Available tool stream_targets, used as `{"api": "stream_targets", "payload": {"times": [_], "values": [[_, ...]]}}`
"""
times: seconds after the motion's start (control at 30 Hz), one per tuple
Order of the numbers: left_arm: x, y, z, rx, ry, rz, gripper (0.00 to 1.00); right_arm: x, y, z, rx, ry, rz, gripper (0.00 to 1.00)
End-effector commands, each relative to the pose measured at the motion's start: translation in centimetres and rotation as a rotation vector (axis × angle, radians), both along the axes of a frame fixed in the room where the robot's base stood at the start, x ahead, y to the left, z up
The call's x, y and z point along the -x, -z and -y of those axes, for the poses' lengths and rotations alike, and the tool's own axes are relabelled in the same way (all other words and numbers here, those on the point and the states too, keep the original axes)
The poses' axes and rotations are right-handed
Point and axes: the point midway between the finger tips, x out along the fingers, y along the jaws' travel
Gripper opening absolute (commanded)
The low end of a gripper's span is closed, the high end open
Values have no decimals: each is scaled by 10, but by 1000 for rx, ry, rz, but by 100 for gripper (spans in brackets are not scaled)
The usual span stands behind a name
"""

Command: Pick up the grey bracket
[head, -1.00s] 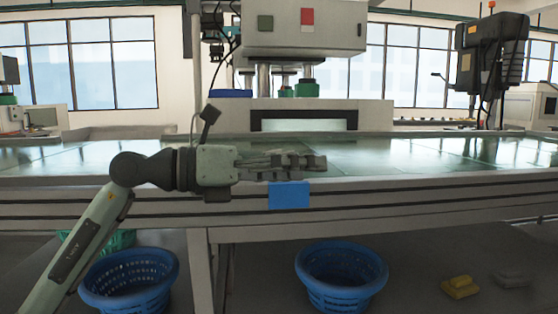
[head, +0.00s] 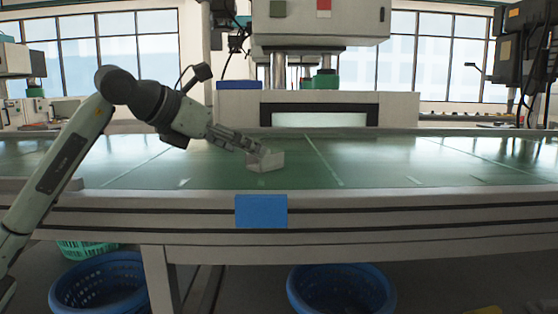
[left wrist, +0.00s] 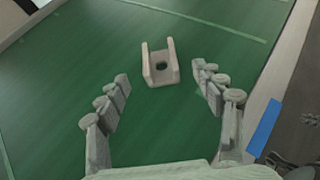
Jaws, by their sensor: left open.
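The grey bracket (head: 266,160) sits on the green tabletop (head: 380,165), near the front edge. In the left wrist view the bracket (left wrist: 160,64) is a U-shaped channel with two upright walls and a dark hole in its base. My left gripper (head: 252,149) reaches down to it from the left in the head view. In the left wrist view the left gripper (left wrist: 160,88) is open, with its fingers spread wide. The bracket lies just beyond the fingertips, roughly centred between them, and no contact shows. My right gripper is in neither view.
A blue patch (head: 261,211) is on the table's front rail. A press-like machine (head: 320,105) stands behind the table. Blue baskets (head: 342,290) (head: 100,285) sit below. The tabletop around the bracket is clear.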

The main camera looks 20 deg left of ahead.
Motion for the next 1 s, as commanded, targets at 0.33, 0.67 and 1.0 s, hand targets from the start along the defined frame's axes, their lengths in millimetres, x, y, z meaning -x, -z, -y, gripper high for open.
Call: {"api": "stream_targets", "payload": {"times": [0.33, 0.67, 1.0], "values": [[-30, 17, 18, 1, 2, -3, 68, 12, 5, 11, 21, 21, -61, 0], [-60, 33, 34, 1, 2, 0, 68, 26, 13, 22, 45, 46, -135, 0], [-60, 34, 33, 0, 1, 0, 52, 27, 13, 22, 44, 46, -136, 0]]}}
